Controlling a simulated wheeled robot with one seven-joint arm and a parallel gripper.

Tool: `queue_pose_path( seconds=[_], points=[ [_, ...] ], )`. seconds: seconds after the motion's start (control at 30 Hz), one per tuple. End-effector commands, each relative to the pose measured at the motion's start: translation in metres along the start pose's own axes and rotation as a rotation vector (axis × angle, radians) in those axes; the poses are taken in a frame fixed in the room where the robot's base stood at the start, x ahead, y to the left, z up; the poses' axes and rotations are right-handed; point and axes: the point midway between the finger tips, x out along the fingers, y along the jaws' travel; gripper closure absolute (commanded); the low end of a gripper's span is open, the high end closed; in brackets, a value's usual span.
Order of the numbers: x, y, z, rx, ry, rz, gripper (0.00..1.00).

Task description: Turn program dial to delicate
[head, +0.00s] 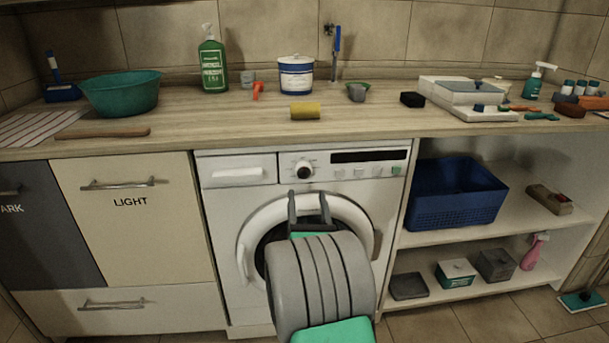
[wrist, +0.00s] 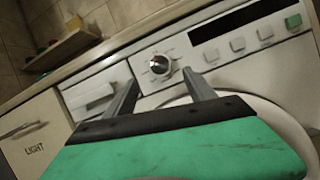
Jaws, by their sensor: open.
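The program dial (head: 303,169) is a round knob on the white washing machine's (head: 225,215) control panel, left of the dark display. It also shows in the wrist view (wrist: 160,65), with a dark centre, a light rim and small marks around it too small to read. My gripper (head: 309,193) is open and empty in front of the machine, just below the dial in the head view. In the wrist view its two fingers (wrist: 158,85) point up toward the panel, with the dial beyond and between them. I cannot tell the exact gap; no contact shows.
Right of the dial are the dark display (head: 368,156) and several square buttons. The detergent drawer (head: 238,171) is to its left. The round door (head: 250,240) lies behind my arm. The worktop (head: 200,130) overhangs above the panel.

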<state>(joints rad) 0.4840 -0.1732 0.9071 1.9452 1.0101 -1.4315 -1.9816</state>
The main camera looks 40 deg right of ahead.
Motion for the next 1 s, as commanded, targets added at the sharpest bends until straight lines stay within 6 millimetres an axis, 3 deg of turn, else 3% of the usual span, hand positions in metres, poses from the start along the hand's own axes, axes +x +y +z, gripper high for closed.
queue_pose_path(
  seconds=[0.43, 0.83, 1.0],
  points=[
    [0.064, 0.001, 0.004, 0.006, 0.001, -0.002, 0.37],
    [0.071, 0.0, 0.0, 0.008, 0.0, -0.002, 0.37],
    [0.071, 0.0, 0.0, 0.009, 0.0, -0.002, 0.5]
  ],
)
